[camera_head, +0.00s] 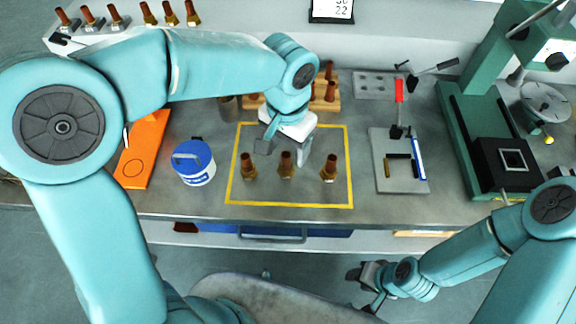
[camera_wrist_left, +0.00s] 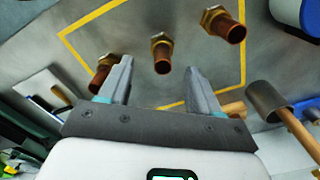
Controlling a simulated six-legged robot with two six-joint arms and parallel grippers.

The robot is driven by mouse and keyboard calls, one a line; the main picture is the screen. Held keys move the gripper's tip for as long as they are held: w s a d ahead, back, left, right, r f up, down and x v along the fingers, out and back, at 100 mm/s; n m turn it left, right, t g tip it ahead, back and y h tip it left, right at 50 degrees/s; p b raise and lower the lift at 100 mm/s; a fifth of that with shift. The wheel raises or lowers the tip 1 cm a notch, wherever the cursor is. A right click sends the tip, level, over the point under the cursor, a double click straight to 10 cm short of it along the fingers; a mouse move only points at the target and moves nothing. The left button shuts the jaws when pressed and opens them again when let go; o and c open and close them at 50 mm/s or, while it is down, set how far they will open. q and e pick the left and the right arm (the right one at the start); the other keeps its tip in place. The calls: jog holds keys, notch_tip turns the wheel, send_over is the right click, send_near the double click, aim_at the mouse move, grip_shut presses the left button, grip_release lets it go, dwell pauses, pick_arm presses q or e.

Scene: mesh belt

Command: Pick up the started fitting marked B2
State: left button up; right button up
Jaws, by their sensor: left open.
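Three brass-and-copper fittings stand in a row inside a yellow-outlined rectangle on the bench: a left one (camera_head: 248,166), a middle one (camera_head: 286,165) and a right one (camera_head: 330,168). No B2 mark is legible on any of them. My left gripper (camera_head: 284,152) is open and empty just behind the row, near the middle fitting. In the left wrist view, my left gripper (camera_wrist_left: 157,70) has the middle fitting (camera_wrist_left: 161,54) showing between its fingertips. The other two fittings show outside the fingers, one close by the left finger. My right gripper (camera_head: 368,285) is low in front of the bench.
A blue-and-white tub (camera_head: 194,165) and an orange plate (camera_head: 143,150) lie left of the rectangle. A wooden block (camera_head: 327,103) with more fittings stands behind the gripper. A grey tool plate (camera_head: 388,182) and a green press (camera_head: 468,120) stand to the right.

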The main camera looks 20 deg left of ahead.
aim_at(286, 155)
pick_arm(q)
jog(key=shift+s+a+f, duration=0.2)
jog(key=shift+s+f, duration=0.05)
jog(key=shift+f, duration=0.3)
jog(key=f, duration=0.4)
jog(key=shift+w+p, duration=0.3)
jog(key=shift+f, duration=0.35)
jog(key=shift+s, duration=0.1)
jog(key=shift+c, duration=0.5)
jog(key=c, duration=1)
grip_shut()
jog(key=shift+r, duration=0.15)
